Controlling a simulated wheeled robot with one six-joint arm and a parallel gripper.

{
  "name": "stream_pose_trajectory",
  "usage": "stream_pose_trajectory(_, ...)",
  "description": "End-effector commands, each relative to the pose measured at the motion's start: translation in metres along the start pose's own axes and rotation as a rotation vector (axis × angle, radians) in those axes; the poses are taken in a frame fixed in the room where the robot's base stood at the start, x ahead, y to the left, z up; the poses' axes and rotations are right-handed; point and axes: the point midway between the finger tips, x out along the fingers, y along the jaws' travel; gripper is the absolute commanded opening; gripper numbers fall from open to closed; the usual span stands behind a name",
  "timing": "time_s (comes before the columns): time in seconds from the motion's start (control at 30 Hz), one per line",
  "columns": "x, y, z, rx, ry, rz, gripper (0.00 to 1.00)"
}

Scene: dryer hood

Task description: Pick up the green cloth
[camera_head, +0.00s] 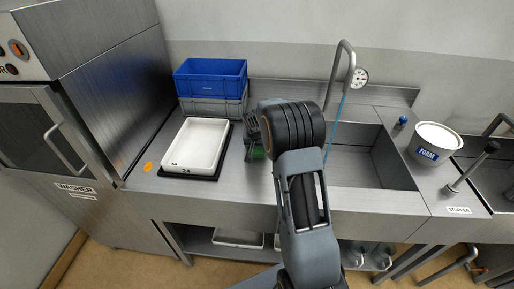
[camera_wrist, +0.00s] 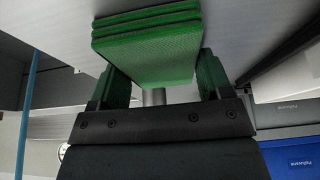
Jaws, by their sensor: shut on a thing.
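The green cloth (camera_wrist: 150,50) is a folded stack of several layers and fills the upper middle of the wrist view. My gripper (camera_wrist: 160,82) is shut on the cloth, with one green-padded finger on each side of it. In the head view my gripper (camera_head: 254,140) is over the steel counter, right of the white tray, mostly hidden behind my arm. A small patch of green shows there, and I cannot tell whether it is cloth or finger pad. Whether the cloth touches the counter is unclear.
A white tray (camera_head: 222,152) on a black mat lies left of my gripper. Blue (camera_head: 212,68) and grey (camera_head: 205,107) crates are stacked behind. The sink (camera_head: 372,165) is to the right, with a tap (camera_head: 350,60), a blue hose and a FOAM tub (camera_head: 437,138).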

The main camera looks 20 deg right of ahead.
Motion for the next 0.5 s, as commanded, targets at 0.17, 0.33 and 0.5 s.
stream_pose_trajectory(0.17,-0.0002,-0.0002,-0.0001,0.000,0.000,0.000,0.49)
stream_pose_trajectory(0.33,-0.0009,-0.0002,-0.0005,0.000,0.001,0.000,0.49)
stream_pose_trajectory(0.5,-0.0095,-0.0004,-0.0048,0.001,0.003,-0.001,0.49)
